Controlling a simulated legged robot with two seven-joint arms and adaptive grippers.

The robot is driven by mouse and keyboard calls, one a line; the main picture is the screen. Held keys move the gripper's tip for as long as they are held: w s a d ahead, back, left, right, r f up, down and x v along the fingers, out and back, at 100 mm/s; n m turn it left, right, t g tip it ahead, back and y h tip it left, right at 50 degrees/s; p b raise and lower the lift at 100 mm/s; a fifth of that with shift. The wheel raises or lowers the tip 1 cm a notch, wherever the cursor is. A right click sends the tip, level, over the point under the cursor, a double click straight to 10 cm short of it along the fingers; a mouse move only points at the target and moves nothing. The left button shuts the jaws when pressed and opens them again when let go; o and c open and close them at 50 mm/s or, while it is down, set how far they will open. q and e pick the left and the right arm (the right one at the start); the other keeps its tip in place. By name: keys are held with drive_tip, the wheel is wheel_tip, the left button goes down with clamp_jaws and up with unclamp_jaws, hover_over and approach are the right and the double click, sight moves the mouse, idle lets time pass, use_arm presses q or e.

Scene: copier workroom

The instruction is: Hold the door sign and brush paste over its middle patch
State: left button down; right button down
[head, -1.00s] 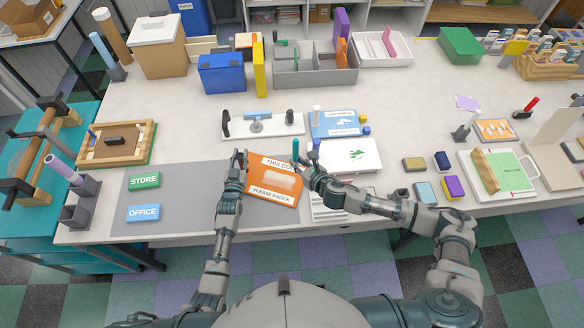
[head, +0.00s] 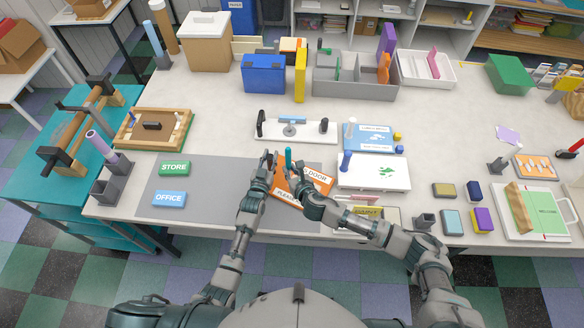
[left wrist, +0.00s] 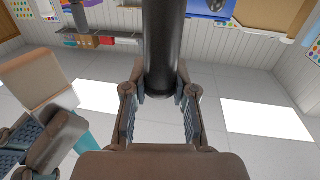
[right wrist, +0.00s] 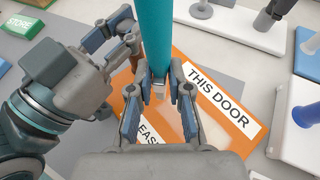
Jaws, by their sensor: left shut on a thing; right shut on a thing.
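The orange door sign (head: 318,187) with white text strips lies tilted over the grey mat; its middle is mostly hidden by my right gripper in the head view. It also shows in the right wrist view (right wrist: 185,118). My left gripper (head: 270,158) is at the sign's left edge, shut. The left wrist view shows a dark cylinder (left wrist: 162,45) between its fingers (left wrist: 160,108); its join to the sign is hidden. My right gripper (head: 294,172) is shut on the teal-handled brush (right wrist: 155,35), above the sign. Brush tip contact is unclear.
Green STORE (head: 174,168) and blue OFFICE (head: 169,199) signs lie on the mat (head: 215,175). A white board with black knobs (head: 297,130) lies behind the sign. A white board with a dark-blue upright cylinder (head: 346,162) stands close right. Bare tabletop is free at back left.

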drive_tip(key=shift+f, duration=2.4)
drive_tip(key=shift+d+f, duration=0.2)
drive_tip(key=shift+f, duration=0.05)
drive_tip(key=d, duration=0.1)
drive_tip(key=s+d, duration=0.1)
drive_tip(key=d, duration=0.1)
drive_tip(key=s+d+r, duration=0.1)
drive_tip(key=shift+d, duration=0.15)
drive_tip(key=shift+s+d, duration=0.45)
drive_tip(key=shift+d, duration=0.6)
drive_tip(key=shift+s+d, duration=0.5)
drive_tip(key=shift+d, duration=0.55)
drive_tip(key=shift+s+d, duration=0.45)
drive_tip(key=shift+d, duration=0.6)
drive_tip(key=w+a, duration=0.1)
drive_tip(key=a, duration=0.3)
drive_tip(key=w+a+f, duration=0.1)
drive_tip(key=shift+w+a+f, duration=0.1)
drive_tip(key=shift+w+a, duration=0.25)
drive_tip(key=shift+a, duration=0.05)
drive_tip(key=shift+w+a, duration=0.35)
drive_tip(key=shift+a, duration=0.45)
drive_tip(key=shift+w+a, duration=0.3)
drive_tip(key=shift+a, duration=0.5)
drive_tip(key=shift+w+a, duration=0.35)
drive_tip(key=shift+a, duration=0.45)
drive_tip(key=shift+w+a, duration=0.1)
drive_tip(key=shift+a, duration=0.1)
drive_tip(key=shift+r, duration=3.95)
